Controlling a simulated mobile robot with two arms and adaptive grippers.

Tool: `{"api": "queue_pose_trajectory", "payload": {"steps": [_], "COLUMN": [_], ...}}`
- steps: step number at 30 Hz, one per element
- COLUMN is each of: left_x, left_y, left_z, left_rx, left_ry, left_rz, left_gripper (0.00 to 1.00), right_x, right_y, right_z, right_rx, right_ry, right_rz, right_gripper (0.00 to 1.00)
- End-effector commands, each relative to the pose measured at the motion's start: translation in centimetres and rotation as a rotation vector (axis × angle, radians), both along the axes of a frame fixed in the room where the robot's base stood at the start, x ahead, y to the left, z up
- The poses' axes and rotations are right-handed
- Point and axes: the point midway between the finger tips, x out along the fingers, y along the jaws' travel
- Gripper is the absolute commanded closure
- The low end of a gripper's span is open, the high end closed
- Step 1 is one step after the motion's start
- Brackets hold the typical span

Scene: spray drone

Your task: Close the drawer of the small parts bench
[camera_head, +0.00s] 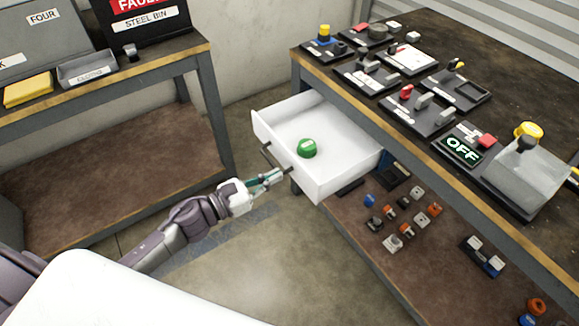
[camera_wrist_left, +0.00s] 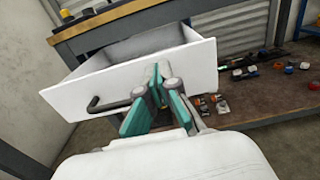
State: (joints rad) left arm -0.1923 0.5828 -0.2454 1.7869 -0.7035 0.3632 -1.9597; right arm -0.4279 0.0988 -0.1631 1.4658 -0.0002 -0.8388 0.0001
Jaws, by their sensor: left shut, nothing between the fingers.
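The white drawer (camera_head: 328,178) of the small parts bench (camera_head: 400,162) is pulled well out from under the benchtop. A green round object (camera_head: 307,148) lies inside it. A dark bar handle (camera_head: 277,160) is on its front panel. My left gripper (camera_head: 280,174) is shut and empty, with its fingertips close to the front panel near the handle. In the left wrist view, the fingers (camera_wrist_left: 158,88) are in front of the drawer's front panel (camera_wrist_left: 195,75), to the right of the handle (camera_wrist_left: 105,104). I cannot tell whether they touch the panel. My right gripper is not in view.
The benchtop holds several switch panels, an OFF sign (camera_head: 462,150) and a grey box (camera_head: 525,172). Its lower shelf carries several small parts (camera_head: 403,217). Another bench (camera_head: 110,160) with a yellow block (camera_head: 28,90) and a tray stands at the left. Floor between the benches is clear.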

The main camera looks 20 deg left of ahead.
Motion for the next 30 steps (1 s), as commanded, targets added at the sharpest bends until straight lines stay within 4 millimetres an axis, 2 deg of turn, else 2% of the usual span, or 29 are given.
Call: {"api": "queue_pose_trajectory", "payload": {"steps": [3,9,25,30], "left_x": [1.8,3.6,4.1,5.2], "left_y": [-1.4,-2.8,-3.2,-4.0], "left_z": [0.2,0.0,0.0,-0.1], "left_rx": [-0.001,-0.001,-0.001,-0.001], "left_ry": [-0.002,0.001,0.002,-0.001], "left_rz": [-0.001,0.0,0.0,0.001], "left_gripper": [1.0,1.0,1.0,1.0], "right_x": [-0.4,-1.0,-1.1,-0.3], "right_y": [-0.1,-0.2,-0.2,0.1], "right_z": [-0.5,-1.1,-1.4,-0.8], "right_rx": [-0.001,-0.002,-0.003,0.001], "right_ry": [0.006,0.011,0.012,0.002], "right_rz": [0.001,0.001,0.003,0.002], "right_gripper": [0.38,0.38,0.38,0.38]}}
